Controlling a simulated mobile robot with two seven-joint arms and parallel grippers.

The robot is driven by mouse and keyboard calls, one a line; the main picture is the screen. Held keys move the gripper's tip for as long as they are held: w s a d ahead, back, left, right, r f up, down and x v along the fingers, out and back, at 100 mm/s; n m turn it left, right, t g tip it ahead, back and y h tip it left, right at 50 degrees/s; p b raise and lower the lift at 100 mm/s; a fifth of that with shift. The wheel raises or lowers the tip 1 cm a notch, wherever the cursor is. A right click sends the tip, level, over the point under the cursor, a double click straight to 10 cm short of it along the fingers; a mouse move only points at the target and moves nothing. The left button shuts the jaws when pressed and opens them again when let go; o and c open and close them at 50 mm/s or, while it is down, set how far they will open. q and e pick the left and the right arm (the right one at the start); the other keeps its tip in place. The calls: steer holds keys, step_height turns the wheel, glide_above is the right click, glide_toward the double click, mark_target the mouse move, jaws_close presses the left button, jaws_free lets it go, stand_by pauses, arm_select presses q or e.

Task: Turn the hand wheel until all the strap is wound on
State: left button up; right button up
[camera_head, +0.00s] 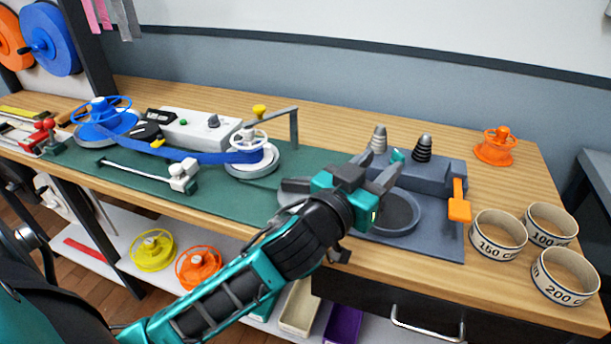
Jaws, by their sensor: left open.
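A blue strap (195,155) runs taut along the bench from a blue reel with a blue hand wheel (101,108) at the left to a white reel with a white hand wheel (249,137) near the middle. Some blue strap shows on the white reel's hub; how much is wound cannot be told. My left gripper (338,172) is open and empty, to the right of the white reel and apart from it. It is over the right end of the green mat and hides part of the grey tray there. My right gripper is not in view.
A control box (195,128) and a bent grey post (294,125) stand behind the strap. A white clamp (183,176) is in front. At right are a grey tray (440,240), an orange reel (495,148) and several labelled rings (498,235).

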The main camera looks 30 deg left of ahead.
arm_select(q)
steer(key=d+r+m+h, duration=0.7)
steer(key=d+r+h, duration=0.1)
steer(key=r+h, duration=0.25)
steer(key=d+m+g+h, duration=0.4)
steer(key=m+g+h, duration=0.1)
steer(key=m+h, duration=0.15)
steer(key=n+g+y, duration=0.2)
steer(key=g+y, duration=1.1)
steer(key=y, duration=0.6)
glide_above(306, 181)
step_height(306, 181, down, 7)
step_height(306, 181, down, 13)
steer(key=shift+s+r, duration=0.1)
steer(key=shift+c, duration=0.3)
